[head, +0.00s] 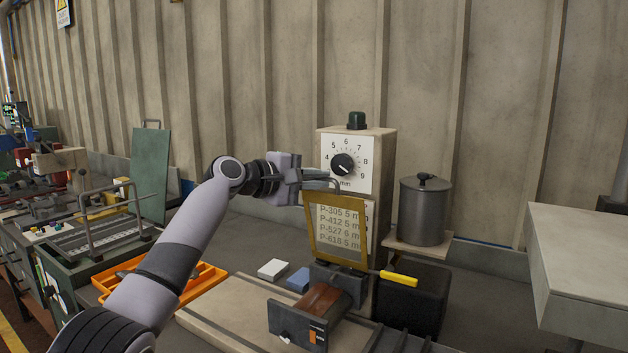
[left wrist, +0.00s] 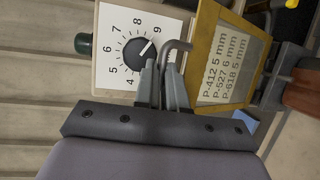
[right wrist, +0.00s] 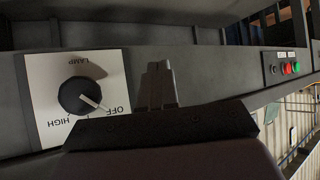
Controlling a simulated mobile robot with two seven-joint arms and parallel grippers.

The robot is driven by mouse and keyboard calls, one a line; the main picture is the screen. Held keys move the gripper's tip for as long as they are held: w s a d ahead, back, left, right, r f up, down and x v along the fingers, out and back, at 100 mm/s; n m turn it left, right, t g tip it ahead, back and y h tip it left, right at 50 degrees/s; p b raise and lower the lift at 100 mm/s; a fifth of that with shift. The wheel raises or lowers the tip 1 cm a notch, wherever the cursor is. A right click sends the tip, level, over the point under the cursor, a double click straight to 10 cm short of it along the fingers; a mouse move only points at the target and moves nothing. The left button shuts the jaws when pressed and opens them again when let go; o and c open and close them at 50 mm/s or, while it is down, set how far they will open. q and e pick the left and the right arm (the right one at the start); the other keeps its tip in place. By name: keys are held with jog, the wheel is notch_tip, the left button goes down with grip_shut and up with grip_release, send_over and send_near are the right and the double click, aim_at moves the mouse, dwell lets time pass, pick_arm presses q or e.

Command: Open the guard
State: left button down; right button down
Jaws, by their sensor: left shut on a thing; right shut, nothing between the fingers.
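The guard (head: 340,232) is a clear panel in a yellow-brown frame, with a bent grey handle (head: 322,183) at its upper edge. It stands nearly upright in front of the dial box, above a small dark vise-like fixture (head: 318,312). Printed lines such as P-412 show through it. My left gripper (head: 304,179) is shut on the handle. In the left wrist view the fingers (left wrist: 162,82) reach the handle (left wrist: 176,48) beside the guard (left wrist: 222,60). My right gripper (right wrist: 157,84) is shut and empty; it shows only in the right wrist view.
The dial box (head: 382,160) stands behind the guard, a lidded pot (head: 424,212) to its right. A yellow-handled tool (head: 398,278) juts from the fixture. An orange tray (head: 200,283) lies left. My right gripper is near a panel with a lamp knob (right wrist: 80,96).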

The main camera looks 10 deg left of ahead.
pick_arm(q)
jog(key=shift+d+f, duration=0.1)
jog(key=shift+f, duration=0.5)
jog(key=c, duration=1.2)
grip_release()
jog(key=shift+w, duration=0.1)
jog(key=s+a+r, duration=0.8)
jog(key=a, duration=0.1)
jog(key=shift+s+a+r, duration=0.2)
jog(key=shift+s+a, duration=0.1)
